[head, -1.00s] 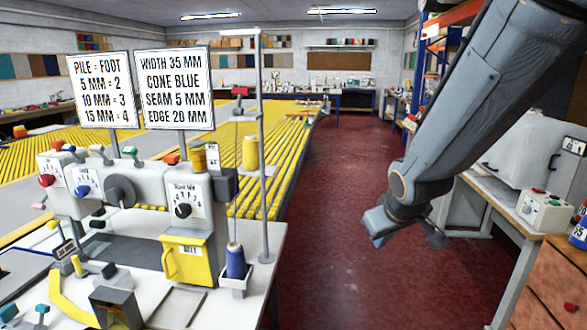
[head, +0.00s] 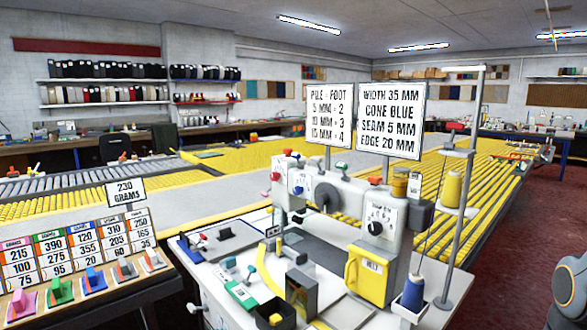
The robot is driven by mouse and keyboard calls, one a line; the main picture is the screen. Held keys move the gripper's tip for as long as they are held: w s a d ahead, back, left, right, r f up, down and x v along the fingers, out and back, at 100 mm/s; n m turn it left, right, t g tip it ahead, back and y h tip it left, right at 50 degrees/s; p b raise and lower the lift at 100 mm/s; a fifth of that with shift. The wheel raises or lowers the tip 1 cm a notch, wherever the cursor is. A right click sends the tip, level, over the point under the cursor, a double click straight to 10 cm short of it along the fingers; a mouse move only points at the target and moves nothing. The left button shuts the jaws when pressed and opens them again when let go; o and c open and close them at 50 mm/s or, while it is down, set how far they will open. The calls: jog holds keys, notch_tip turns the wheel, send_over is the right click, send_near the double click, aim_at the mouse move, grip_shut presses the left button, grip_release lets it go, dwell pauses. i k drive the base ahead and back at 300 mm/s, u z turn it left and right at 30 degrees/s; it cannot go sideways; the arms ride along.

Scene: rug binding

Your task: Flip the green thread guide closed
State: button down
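The white binding machine (head: 330,207) stands on the bench right of centre. Other green parts lie on the bench in front: a teal-topped lever (head: 250,271) and a green strip (head: 240,294). My gripper is out of view. Only a grey-blue part of my arm shows at the lower right edge, apart from the machine.
A blue thread cone (head: 412,293) stands in a white holder at the bench's right corner, and a yellow cone (head: 452,188) sits on the tall stand (head: 462,210). A board with coloured levers (head: 80,265) is at left. Red floor (head: 490,265) is open at right.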

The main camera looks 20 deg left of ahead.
aim_at(342, 166)
jog(key=u, duration=0.9)
jog(key=k, duration=0.5)
jog(key=z, duration=0.55)
jog(key=i, duration=0.6)
jog(key=u, duration=0.7)
